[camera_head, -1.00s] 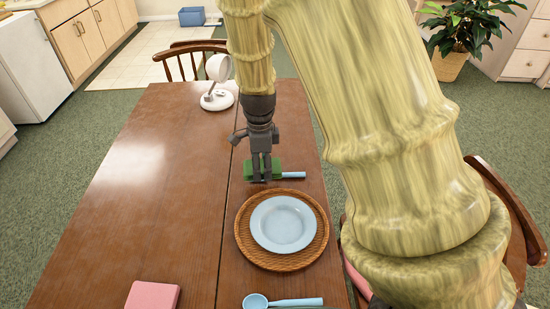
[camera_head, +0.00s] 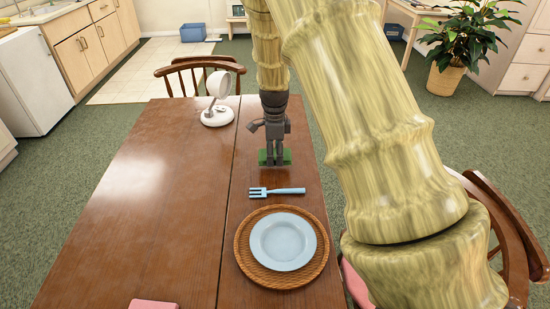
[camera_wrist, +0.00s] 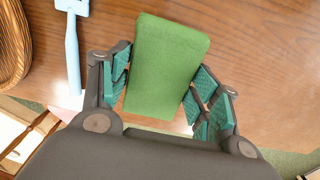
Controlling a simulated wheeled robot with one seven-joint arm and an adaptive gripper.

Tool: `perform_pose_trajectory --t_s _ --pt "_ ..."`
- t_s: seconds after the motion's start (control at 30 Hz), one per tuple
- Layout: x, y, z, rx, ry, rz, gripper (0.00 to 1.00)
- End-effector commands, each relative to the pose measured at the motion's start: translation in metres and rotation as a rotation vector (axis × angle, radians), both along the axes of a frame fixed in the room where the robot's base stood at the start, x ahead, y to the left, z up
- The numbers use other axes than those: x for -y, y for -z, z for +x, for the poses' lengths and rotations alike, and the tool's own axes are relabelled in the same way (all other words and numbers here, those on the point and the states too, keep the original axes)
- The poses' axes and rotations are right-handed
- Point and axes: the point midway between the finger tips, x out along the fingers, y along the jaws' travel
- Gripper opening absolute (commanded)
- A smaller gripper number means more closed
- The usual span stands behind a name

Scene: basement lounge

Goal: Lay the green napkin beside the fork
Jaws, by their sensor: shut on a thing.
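The green napkin (camera_wrist: 168,62) is a folded rectangular block between the two fingers of my gripper (camera_wrist: 163,100) in the wrist view. My gripper (camera_head: 273,162) is shut on it and points down over the table; green edges of the napkin (camera_head: 286,156) show on either side. The light blue fork (camera_head: 278,191) lies crosswise on the wooden table, tines to the left, on the plate side of the napkin. It also shows at the left in the wrist view (camera_wrist: 72,50), apart from the napkin. Whether the napkin touches the table is unclear.
A light blue plate (camera_head: 283,242) sits on a round woven mat (camera_head: 243,262) nearer than the fork. A white fan-like object (camera_head: 217,112) stands left of my gripper. A pink item (camera_head: 152,304) is at the bottom edge. The table's left half (camera_head: 150,200) is mostly clear.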

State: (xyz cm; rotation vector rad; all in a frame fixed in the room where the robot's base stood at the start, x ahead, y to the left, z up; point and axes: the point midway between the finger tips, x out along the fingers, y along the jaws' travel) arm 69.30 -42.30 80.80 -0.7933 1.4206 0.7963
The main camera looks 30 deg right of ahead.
Motion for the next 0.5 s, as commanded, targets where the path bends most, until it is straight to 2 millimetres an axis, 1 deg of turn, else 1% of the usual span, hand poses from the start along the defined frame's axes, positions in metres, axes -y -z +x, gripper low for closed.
perform_pose_trajectory --t_s 0.23,0.4,0.5 --pt "0.01 0.002 0.009 -0.001 0.0 0.0 0.42" --pt "0.009 0.025 0.008 -0.003 -0.001 0.002 0.42" --pt "0.01 0.034 0.009 -0.002 0.0 0.001 0.42"
